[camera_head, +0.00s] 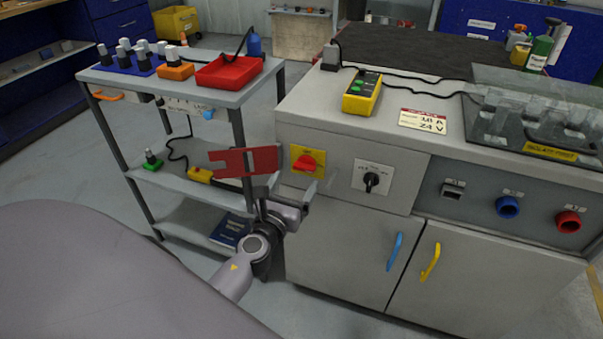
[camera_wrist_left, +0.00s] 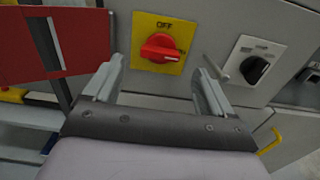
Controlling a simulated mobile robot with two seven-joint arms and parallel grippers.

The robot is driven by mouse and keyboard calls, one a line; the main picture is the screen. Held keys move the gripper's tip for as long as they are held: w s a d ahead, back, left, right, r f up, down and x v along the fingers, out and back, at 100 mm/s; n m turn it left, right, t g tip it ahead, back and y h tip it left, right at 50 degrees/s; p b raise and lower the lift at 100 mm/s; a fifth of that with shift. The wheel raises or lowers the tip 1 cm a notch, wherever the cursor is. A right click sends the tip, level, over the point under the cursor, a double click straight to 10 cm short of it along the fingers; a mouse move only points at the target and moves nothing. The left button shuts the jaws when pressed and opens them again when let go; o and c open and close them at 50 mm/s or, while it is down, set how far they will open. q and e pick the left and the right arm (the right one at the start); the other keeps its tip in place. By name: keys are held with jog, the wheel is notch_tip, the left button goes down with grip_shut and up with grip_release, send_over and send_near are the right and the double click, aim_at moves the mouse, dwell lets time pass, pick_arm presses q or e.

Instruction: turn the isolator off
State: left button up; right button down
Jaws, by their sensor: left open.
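The isolator is a red rotary handle (camera_head: 304,163) on a yellow plate (camera_head: 317,155), on the upper left of the grey cabinet front. In the left wrist view the red handle (camera_wrist_left: 160,47) lies roughly crosswise, with "OFF" printed on the plate above it. My left gripper (camera_head: 288,188) is just in front of and below the isolator in the head view. In the left wrist view its two fingers (camera_wrist_left: 157,82) are apart, with the handle beyond and between them, and nothing is held. Contact with the handle does not show. My right gripper is out of view.
A red slotted plate (camera_head: 245,161) is close left of my left gripper. A black selector knob (camera_head: 371,180) is right of the isolator. A shelf trolley (camera_head: 236,98) stands to the left. Blue (camera_head: 395,251) and yellow (camera_head: 430,262) door handles stick out below.

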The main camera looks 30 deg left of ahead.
aim_at(303, 170)
pick_arm(q)
jog(key=shift+x, duration=2.65)
jog(key=c, duration=1.1)
